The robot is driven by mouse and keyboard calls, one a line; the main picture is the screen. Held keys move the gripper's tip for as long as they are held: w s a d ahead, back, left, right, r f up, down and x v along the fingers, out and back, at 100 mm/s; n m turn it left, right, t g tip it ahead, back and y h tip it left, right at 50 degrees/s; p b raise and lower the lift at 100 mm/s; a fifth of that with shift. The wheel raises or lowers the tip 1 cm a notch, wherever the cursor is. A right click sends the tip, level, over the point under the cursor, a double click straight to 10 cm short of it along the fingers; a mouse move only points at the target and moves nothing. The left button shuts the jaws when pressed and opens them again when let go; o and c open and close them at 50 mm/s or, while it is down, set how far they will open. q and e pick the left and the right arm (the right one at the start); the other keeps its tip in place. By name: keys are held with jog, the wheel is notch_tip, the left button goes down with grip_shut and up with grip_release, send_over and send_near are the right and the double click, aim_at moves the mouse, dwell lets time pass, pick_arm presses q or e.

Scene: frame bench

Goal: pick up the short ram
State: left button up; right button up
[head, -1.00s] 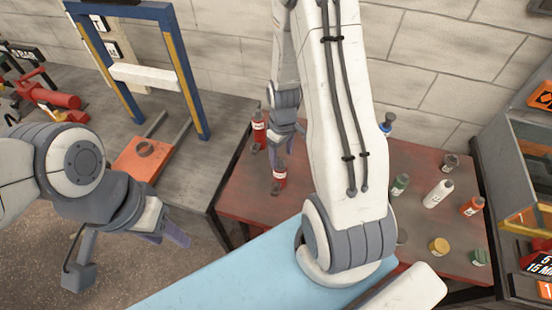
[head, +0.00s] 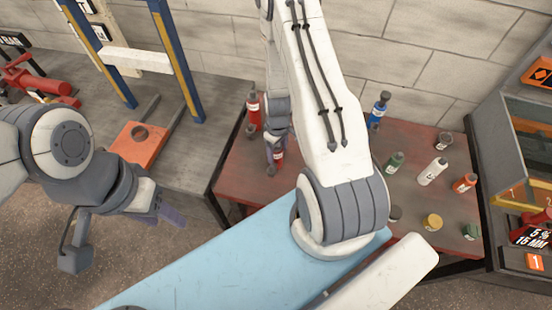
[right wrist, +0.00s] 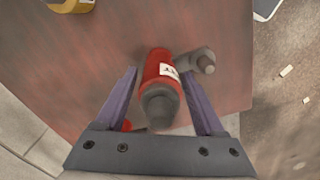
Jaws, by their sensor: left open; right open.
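A short red cylinder (head: 280,156) with a white label and dark grey top, which looks like the short ram, stands on the red table. My right gripper (head: 272,158) is at it in the head view and partly hides it. In the right wrist view this red cylinder (right wrist: 160,72) lies between the spread purple fingers of the right gripper (right wrist: 160,76), with gaps on both sides. Its label is only partly legible. A taller red cylinder (head: 254,112) stands behind it, to the left. My left gripper (head: 172,212) is open and empty above the floor, left of the table.
A grey capped part (right wrist: 202,62) is close beside the red cylinder. On the right of the red table (head: 330,165) are several bottles and jars, including a blue bottle (head: 378,112). A blue press frame (head: 90,50) stands on the grey bench at left.

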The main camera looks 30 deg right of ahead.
jog(key=shift+f, duration=0.1)
grip_shut()
jog(key=shift+w+r, duration=0.1)
jog(key=shift+r, duration=0.15)
